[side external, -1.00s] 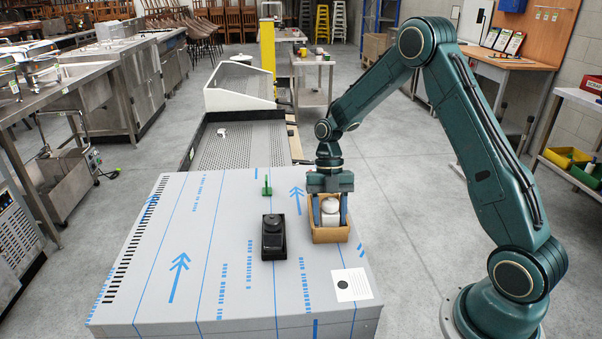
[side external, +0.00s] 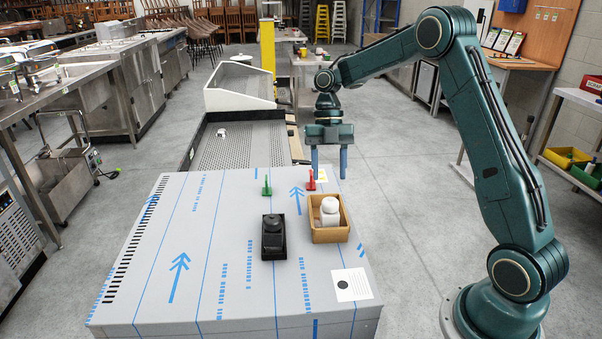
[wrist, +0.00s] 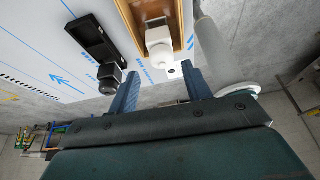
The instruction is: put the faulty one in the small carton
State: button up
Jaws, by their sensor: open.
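The small cardboard carton (side external: 317,236) stands on the flat wrapped top and holds a white item (side external: 330,213) with a rounded upper part. Left of it, a black tray (side external: 273,256) holds a black item (side external: 272,224). My gripper (side external: 329,172) is open and empty, above and behind the carton, clear of it. In the wrist view, my gripper's fingers (wrist: 161,74) are apart with nothing between them. The white item (wrist: 160,45) in the carton (wrist: 188,22) and the black item (wrist: 110,77) by its tray (wrist: 90,36) show beyond them. I cannot tell which is faulty.
A green marker (side external: 266,186) and a red marker (side external: 310,181) stand near the wrapped top's back edge. A white card (side external: 351,284) lies front right. The top's left side is free.

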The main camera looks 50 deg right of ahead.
jog(key=shift+w+d+r, duration=0.1)
jog(key=shift+d+r, duration=0.05)
jog(key=shift+r, duration=0.25)
dwell(0.4)
jog(key=s+a+r+m+t+h, duration=0.2)
jog(key=s+a+r+m+t, duration=0.2)
jog(key=s+a+r+m, duration=0.7)
jog(key=s+m+t+h, duration=0.1)
jog(key=s+m+t, duration=0.3)
jog(key=s+m, duration=0.9)
jog(key=shift+s+r+m+t, duration=0.3)
jog(key=shift+s+m, duration=0.1)
jog(key=shift+m, duration=0.8)
